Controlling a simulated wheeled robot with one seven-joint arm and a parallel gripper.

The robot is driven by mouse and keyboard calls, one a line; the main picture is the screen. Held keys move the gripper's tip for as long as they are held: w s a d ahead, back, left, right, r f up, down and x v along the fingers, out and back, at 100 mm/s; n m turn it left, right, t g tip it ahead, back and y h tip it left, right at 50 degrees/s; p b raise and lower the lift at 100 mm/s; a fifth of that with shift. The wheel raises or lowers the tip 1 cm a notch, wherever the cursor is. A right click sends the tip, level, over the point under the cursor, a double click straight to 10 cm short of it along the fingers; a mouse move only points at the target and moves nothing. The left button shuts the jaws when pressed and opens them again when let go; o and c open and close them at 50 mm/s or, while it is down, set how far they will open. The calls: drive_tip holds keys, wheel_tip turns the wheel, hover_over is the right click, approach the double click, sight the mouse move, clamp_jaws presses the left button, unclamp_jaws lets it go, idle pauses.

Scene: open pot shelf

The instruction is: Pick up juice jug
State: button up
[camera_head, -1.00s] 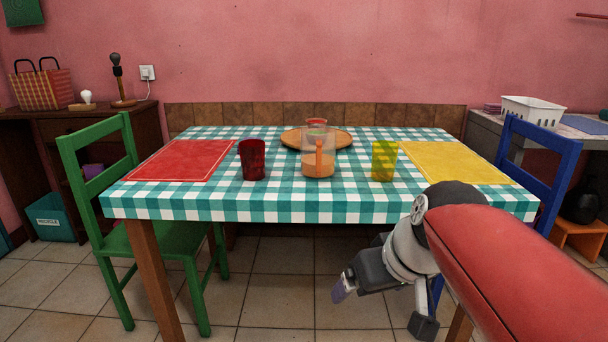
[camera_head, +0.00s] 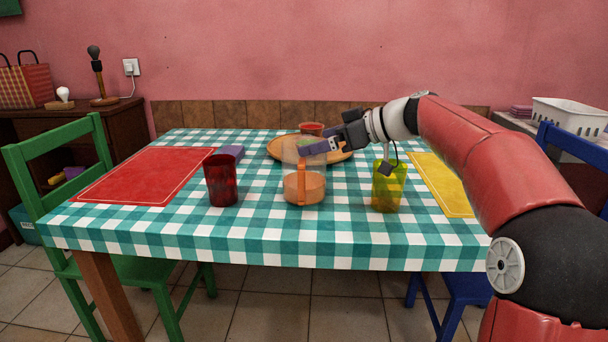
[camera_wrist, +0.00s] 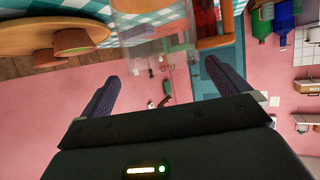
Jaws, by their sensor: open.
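The juice jug (camera_head: 304,188) stands upright on the checked tablecloth, near the middle of the table. It has a clear upper part, orange juice below and an orange handle facing the head camera. My gripper (camera_head: 312,147) is at the height of the jug's clear upper part, reaching in from the right, with a purple finger overlapping it in the head view. In the wrist view the jug (camera_wrist: 145,28) lies ahead of my gripper (camera_wrist: 160,75), between the lines of the two spread fingers. The gripper is open and holds nothing; whether a finger touches the jug is unclear.
A dark red cup (camera_head: 221,181) stands left of the jug, and a yellow-green cup (camera_head: 388,188) stands right, beneath my wrist. A red mat (camera_head: 140,177) and yellow mat (camera_head: 437,180) lie at the sides.

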sight(306, 143)
drive_tip(key=x, duration=0.4)
drive_tip(key=shift+a+f+p, duration=0.1)
drive_tip(key=shift+a+p, duration=0.1)
drive_tip(key=shift+p, duration=0.2)
drive_tip(key=shift+c, duration=0.3)
drive_tip(key=c, duration=1.3)
